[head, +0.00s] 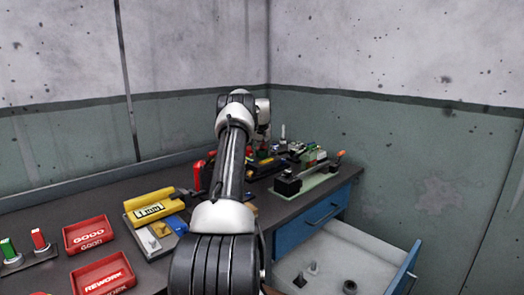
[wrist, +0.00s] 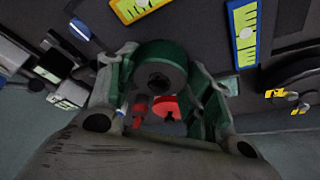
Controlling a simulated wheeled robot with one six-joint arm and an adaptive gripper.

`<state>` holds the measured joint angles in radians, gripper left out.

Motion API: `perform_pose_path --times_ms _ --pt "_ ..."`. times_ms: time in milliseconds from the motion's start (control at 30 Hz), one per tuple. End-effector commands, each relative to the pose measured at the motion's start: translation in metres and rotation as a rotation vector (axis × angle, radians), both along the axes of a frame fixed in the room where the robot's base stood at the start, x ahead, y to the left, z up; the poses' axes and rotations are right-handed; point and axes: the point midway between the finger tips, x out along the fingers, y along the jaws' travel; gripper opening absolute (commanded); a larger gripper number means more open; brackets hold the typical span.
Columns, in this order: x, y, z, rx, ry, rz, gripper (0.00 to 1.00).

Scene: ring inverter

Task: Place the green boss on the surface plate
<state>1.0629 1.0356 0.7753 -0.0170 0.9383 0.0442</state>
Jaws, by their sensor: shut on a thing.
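The green boss (wrist: 172,50), round with a dark face and a central hole, sits between the fingers of my gripper (wrist: 160,80) in the wrist view. My gripper is shut on it. Dark surface lies behind it; I cannot tell whether the boss touches anything below. In the head view my arm reaches over the far part of the bench, and the boss cannot be made out there. I cannot identify the surface plate with certainty in either view.
Red parts (wrist: 165,108) show between the fingers. Yellow-edged pieces (wrist: 243,38) lie beyond. In the head view, a black device stands on a pale green plate (head: 325,182), red trays (head: 103,272) are at the left, and a drawer (head: 345,250) stands open at the right.

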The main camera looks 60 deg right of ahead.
Motion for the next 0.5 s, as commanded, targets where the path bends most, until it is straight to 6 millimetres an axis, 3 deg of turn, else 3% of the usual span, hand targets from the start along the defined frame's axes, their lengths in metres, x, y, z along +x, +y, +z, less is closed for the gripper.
perform_pose_path --times_ms 233,267,367,500 --pt "0.0002 -0.0004 0.0001 -0.003 -0.001 0.0 0.01" --pt "0.0 0.0 -0.0016 0.0 0.0 0.0 0.52" --pt "0.0 0.0 -0.0012 0.0 0.0 0.0 0.71" --pt "0.0001 -0.0001 -0.0011 0.0 0.0 0.0 0.72"
